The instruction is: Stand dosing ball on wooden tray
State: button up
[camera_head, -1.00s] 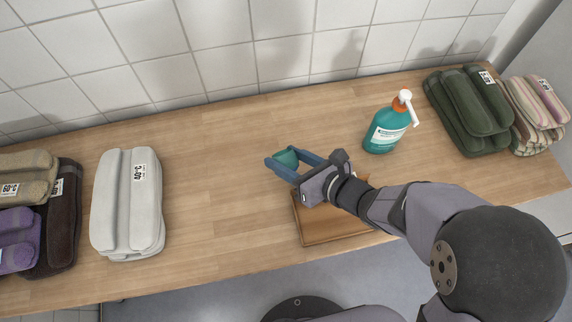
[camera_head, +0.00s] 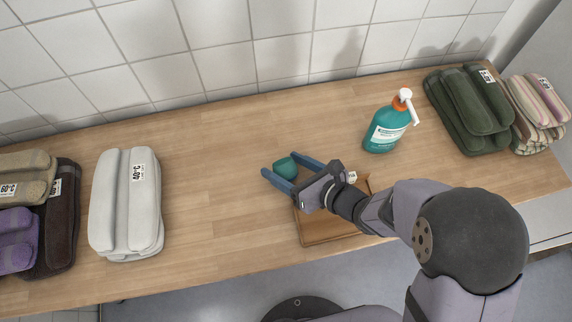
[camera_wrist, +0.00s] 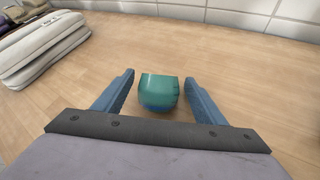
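The dosing ball (camera_head: 285,167) is a small teal, rounded cup. It appears to rest on the bare wooden counter, off the tray's far-left corner. My gripper (camera_head: 287,164) is low over the counter with its blue fingers spread on either side of the ball. In the wrist view, the ball (camera_wrist: 158,90) sits between the open fingertips (camera_wrist: 158,78), with a narrow gap visible on each side. The wooden tray (camera_head: 322,230) lies near the counter's front edge. My gripper and forearm cover much of it.
A teal pump bottle (camera_head: 386,130) stands right of my gripper. Dark green folded towels (camera_head: 468,110) and striped ones (camera_head: 535,110) are at far right. A pale grey towel (camera_head: 127,205) lies left; more towels (camera_head: 55,215) are beyond it. The counter between is clear.

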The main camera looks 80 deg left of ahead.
jog(key=shift+r, duration=0.1)
jog(key=shift+r+p, duration=0.2)
jog(key=shift+p, duration=0.15)
jog(key=b+v, duration=0.1)
jog(key=v, duration=1.1)
jog(key=shift+f, duration=0.2)
jog(key=shift+w, duration=0.1)
